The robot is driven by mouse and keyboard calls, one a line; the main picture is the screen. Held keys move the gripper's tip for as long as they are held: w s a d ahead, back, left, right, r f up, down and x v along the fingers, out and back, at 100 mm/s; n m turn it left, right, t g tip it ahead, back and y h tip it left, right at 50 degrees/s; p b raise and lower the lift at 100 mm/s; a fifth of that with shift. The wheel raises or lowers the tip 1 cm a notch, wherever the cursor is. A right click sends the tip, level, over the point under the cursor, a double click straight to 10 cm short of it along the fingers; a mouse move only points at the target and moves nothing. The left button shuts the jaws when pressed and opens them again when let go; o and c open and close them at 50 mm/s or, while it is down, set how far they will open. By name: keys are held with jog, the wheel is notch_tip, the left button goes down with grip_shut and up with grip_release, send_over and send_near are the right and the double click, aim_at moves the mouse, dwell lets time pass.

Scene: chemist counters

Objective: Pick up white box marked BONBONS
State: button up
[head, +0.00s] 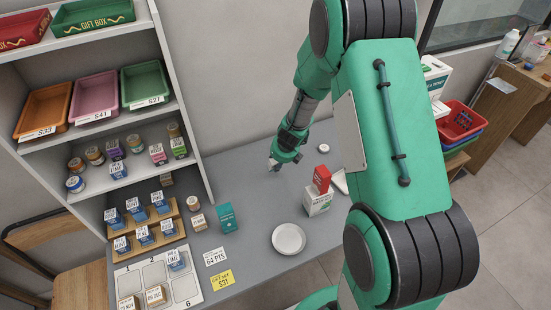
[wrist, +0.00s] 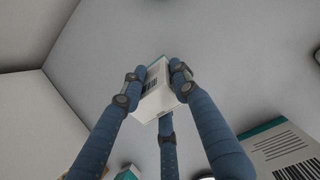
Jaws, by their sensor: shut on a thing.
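My gripper (head: 274,166) is at the back of the grey counter in the head view, near the wall. In the wrist view its blue fingers (wrist: 156,90) are closed around a small white box (wrist: 155,104) with a barcode and a teal edge. No BONBONS marking can be read on the side that shows. In the head view the held box cannot be made out at the fingers. Another white box (head: 318,207) stands on the counter with a red box (head: 322,178) on top; its print is too small to read.
A teal box (head: 228,217) and a round white plate (head: 289,239) are on the counter (head: 255,190). A shelf unit (head: 185,95) with trays and jars rises at left. A numbered board (head: 188,287) lies at front left. The counter around my gripper is mostly clear.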

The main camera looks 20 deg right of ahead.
jog(key=s+a+r, duration=0.1)
jog(key=s+a, duration=0.1)
jog(key=s, duration=0.8)
jog(key=shift+s+b, duration=0.25)
jog(key=shift+b, duration=0.2)
dwell(0.3)
